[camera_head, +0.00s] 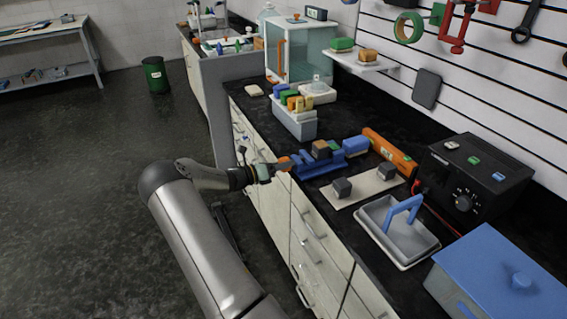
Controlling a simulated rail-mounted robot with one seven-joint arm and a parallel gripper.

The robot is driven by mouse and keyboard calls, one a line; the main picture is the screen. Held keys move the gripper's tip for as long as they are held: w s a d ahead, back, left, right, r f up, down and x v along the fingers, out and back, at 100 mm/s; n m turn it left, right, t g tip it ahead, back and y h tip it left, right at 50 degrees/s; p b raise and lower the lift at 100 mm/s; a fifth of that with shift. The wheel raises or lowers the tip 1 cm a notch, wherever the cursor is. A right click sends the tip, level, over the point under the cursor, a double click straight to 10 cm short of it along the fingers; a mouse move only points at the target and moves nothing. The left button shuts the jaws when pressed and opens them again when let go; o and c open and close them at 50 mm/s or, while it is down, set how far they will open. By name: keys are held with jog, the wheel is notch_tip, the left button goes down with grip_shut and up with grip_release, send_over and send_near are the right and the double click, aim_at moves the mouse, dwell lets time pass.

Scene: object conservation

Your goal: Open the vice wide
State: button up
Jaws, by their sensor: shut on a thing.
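The blue vice (318,163) stands on the black counter, near its front edge. An orange handle (284,163) is at the vice's left end, toward the counter's front edge. My gripper (277,167) reaches in from the left, level with this handle, and is shut on it. The fingers are small and partly hidden by the handle.
A beige board (367,190) with grey blocks lies right of the vice, near an orange level (388,153). A grey tray (398,232) with a blue handle is closer. A grey bin (294,122) stands behind the vice. The floor at left is clear.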

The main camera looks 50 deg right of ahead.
jog(key=shift+f+n, duration=0.1)
jog(key=shift+n, duration=0.3)
jog(key=o, duration=1)
jog(key=b+v, duration=0.3)
jog(key=v, duration=1.4)
jog(key=shift+a, duration=0.3)
